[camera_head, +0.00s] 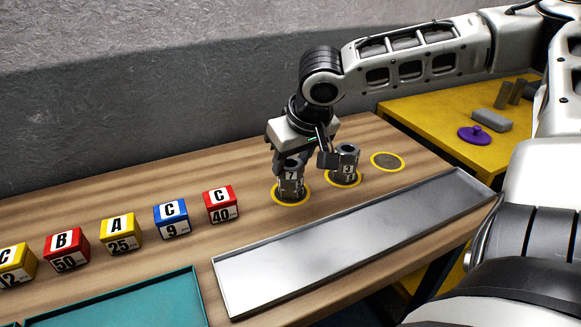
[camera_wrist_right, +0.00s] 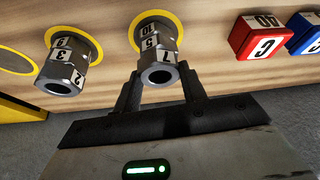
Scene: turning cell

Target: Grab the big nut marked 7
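My left gripper is not in view.
A long metal tray (camera_head: 340,245) lies in front. Several lettered blocks (camera_head: 171,219) and a teal tray (camera_head: 130,303) are at left.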

